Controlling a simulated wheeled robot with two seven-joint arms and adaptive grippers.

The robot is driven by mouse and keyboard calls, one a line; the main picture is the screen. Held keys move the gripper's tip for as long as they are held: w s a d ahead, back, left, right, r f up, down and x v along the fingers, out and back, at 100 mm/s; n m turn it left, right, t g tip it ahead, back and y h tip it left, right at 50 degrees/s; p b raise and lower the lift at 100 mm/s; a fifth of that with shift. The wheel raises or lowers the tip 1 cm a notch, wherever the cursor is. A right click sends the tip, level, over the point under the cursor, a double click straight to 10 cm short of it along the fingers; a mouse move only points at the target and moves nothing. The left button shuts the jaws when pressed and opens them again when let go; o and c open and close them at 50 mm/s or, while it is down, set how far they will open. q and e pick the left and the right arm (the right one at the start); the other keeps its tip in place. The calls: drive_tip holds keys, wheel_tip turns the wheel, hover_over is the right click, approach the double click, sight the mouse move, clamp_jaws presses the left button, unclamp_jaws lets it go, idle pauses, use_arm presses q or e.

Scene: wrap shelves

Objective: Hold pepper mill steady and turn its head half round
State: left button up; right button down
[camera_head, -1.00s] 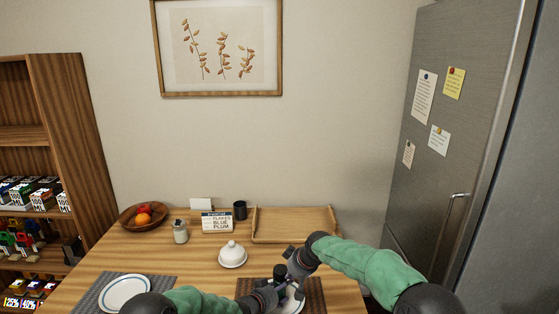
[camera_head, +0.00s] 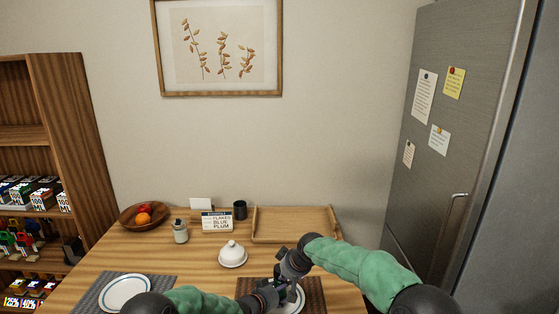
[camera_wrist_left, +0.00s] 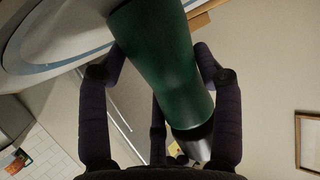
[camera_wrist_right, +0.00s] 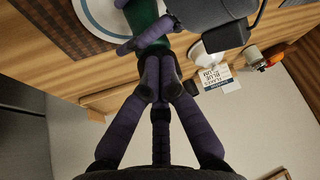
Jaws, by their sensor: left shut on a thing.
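The pepper mill has a green body, seen large in the left wrist view (camera_wrist_left: 165,65), with a silver and dark head end (camera_wrist_left: 192,140). My left gripper (camera_wrist_left: 160,75) is shut around the green body. In the head view, my left gripper (camera_head: 272,294) is over the plate at the front right. My right gripper (camera_head: 287,262) is just above and beside it, hiding the mill there. In the right wrist view, the right fingers (camera_wrist_right: 161,92) are close together by the green body (camera_wrist_right: 150,28). Whether the head is between them is hidden.
A white lidded dish (camera_head: 232,256), a small jar (camera_head: 180,232), a label card (camera_head: 217,222), a dark cup (camera_head: 240,210), a fruit bowl (camera_head: 144,215) and a wooden tray (camera_head: 292,225) stand behind. A plate (camera_head: 127,293) lies at front left. A fridge (camera_head: 455,130) stands right.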

drive_tip(key=shift+d+f, duration=0.1)
idle(0.4)
wheel_tip(320, 180, up, 6)
drive_tip(key=shift+s+d, duration=0.25)
drive_tip(key=shift+s, duration=0.15)
idle(0.4)
wheel_tip(320, 180, down, 6)
drive_tip(key=w+d, duration=0.1)
drive_tip(key=d, duration=0.1)
drive_tip(key=shift+w, duration=0.15)
idle(0.9)
drive_tip(key=shift+w+a, duration=0.2)
drive_tip(key=shift+w, duration=0.05)
idle(0.8)
